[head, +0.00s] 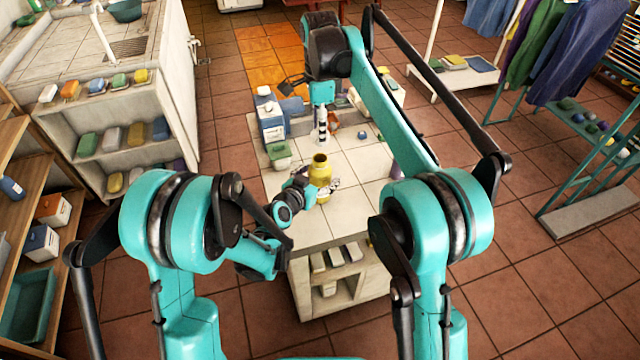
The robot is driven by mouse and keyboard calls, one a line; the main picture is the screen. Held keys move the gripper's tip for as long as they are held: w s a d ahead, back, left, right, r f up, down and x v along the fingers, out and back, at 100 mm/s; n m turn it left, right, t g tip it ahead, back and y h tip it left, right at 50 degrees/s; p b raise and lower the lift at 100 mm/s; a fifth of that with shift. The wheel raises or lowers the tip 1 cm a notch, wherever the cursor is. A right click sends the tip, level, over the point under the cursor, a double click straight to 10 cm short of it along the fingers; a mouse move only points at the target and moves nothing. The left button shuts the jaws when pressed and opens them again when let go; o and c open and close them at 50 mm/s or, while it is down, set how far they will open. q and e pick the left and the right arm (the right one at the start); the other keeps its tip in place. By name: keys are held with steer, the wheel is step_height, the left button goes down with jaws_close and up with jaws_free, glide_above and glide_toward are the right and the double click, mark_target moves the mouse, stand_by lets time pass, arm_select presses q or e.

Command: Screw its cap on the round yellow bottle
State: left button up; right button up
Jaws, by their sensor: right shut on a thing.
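The round yellow bottle (320,173) stands upright on the tiled counter (352,208), and its dark neck opening shows with no cap on it. My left gripper (328,187) is low at the bottle's near side, with its fingers by the lower body. I cannot tell whether they grip it. My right gripper (323,136) points down above the counter, just behind the bottle's neck in the picture. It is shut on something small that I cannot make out. I cannot pick out the cap for certain.
A blue and white container (270,122) and a green box (278,154) stand on the counter left of the bottle. Several more items crowd the counter's back, and a small blue ball (362,135) lies to the right. The counter's front right is clear.

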arm_select(q)
steer(key=c, duration=1.5)
steer(key=shift+c, duration=0.3)
arm_select(e)
steer(key=shift+w+f, duration=0.1)
steer(key=shift+f, duration=2.4)
steer(key=shift+f, duration=0.1)
steer(key=shift+f, duration=0.75)
arm_select(q)
jaws_close()
arm_select(e)
steer(key=shift+f, duration=0.6)
